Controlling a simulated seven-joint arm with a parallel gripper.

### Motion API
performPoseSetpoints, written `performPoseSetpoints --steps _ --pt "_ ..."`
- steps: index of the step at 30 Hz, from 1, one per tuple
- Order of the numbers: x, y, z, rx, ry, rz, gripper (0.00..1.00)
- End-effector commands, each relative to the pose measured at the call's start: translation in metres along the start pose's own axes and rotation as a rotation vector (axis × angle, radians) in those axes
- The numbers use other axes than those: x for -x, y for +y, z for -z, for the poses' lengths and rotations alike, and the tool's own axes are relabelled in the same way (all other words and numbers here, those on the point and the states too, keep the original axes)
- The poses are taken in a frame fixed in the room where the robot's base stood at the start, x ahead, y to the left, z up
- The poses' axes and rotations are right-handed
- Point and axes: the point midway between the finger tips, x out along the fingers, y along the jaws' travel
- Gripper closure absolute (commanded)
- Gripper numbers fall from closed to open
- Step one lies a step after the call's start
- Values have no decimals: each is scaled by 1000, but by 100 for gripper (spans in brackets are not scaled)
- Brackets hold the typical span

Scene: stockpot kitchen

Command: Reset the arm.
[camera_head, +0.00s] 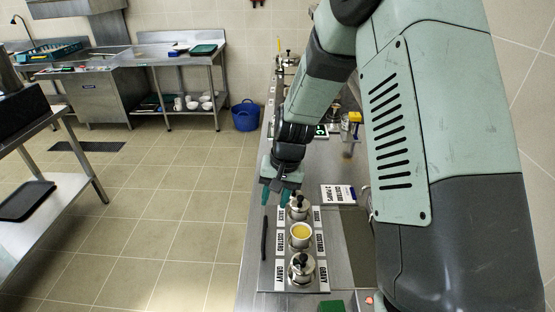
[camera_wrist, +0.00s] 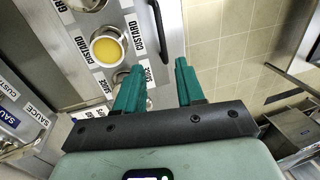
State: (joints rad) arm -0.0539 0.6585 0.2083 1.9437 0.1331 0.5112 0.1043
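My gripper (camera_head: 276,196) hangs over the near steel counter, by the far end of a row of labelled pots. In the wrist view its two teal fingers (camera_wrist: 158,75) are apart, with nothing between them. The arm reaches down from the upper right in the head view. The custard pot (camera_head: 301,235) is uncovered and shows yellow contents; it also appears in the wrist view (camera_wrist: 107,49). The gravy pot (camera_head: 301,269) has a lid with a black knob. The sauce pot (camera_head: 298,207) is close to my fingers and partly hidden by one in the wrist view.
A black bar-shaped handle (camera_head: 264,238) runs along the left of the pots. A custard sign (camera_head: 338,194) lies to their right. A side table (camera_head: 40,195) stands at left. A blue bucket (camera_head: 245,115) is on the floor. The tiled floor (camera_head: 170,220) between is clear.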

Motion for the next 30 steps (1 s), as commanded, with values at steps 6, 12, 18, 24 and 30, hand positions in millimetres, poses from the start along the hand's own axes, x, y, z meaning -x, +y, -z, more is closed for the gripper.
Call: performPoseSetpoints --steps 6,12,18,24,30 --pt "28 3 -2 14 32 -14 62" --pt "119 14 -24 54 131 -66 62" --pt "204 31 -73 80 236 -119 62" --pt "264 49 -136 88 340 -160 62" --pt "294 65 -199 90 432 -185 62"
